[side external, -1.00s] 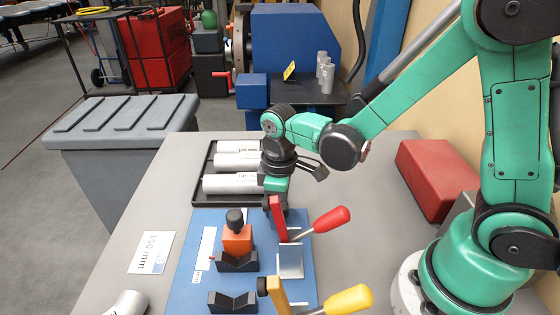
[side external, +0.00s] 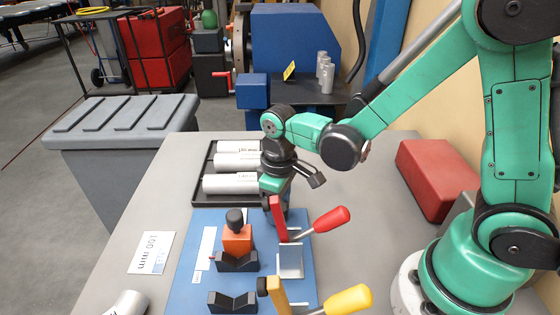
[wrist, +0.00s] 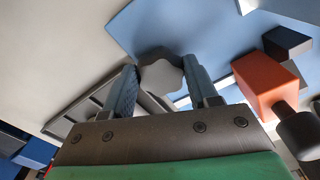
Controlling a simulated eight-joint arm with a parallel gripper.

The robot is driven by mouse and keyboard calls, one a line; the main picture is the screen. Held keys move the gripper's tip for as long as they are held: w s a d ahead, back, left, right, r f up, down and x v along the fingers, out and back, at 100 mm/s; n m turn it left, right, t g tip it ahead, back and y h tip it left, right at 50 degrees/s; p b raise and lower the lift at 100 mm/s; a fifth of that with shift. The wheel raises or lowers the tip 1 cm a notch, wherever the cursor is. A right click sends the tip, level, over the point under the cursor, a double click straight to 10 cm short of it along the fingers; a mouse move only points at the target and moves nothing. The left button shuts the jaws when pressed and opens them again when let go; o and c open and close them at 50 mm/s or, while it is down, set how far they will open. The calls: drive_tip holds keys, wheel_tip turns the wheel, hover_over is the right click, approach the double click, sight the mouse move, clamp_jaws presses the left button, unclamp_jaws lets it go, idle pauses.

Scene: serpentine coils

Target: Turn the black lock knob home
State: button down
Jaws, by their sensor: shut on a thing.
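The lock knob (wrist: 160,77) is a lobed knob that looks dark grey in the wrist view. It sits between the two fingertips of my gripper (wrist: 160,70) over the blue base plate (wrist: 195,35). My gripper is shut on the knob, one finger on each side. In the side view my gripper (side external: 281,212) points down at the far right part of the blue plate (side external: 205,280), behind the red-handled clamp (side external: 277,217). The clamp hides the knob and most of the fingertips there.
An orange block (side external: 237,239) with a black top knob (side external: 234,217) stands left of my gripper, above a black V-block (side external: 237,263). A yellow-handled clamp (side external: 348,300) is nearer. A black tray (side external: 198,196) with grey cylinders (side external: 230,183) lies behind. A red box (side external: 437,178) stands right.

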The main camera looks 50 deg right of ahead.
drive_tip(key=shift+m, duration=1.4)
drive_tip(key=shift+c, duration=1.1)
unclamp_jaws()
drive_tip(key=shift+r, duration=2.85)
drive_tip(key=s+d+r+m+t, duration=0.1)
drive_tip(key=s+d+r+t, duration=0.2)
drive_tip(key=t, duration=0.4)
drive_tip(key=shift+d+r, duration=0.75)
drive_tip(key=shift+r, duration=0.55)
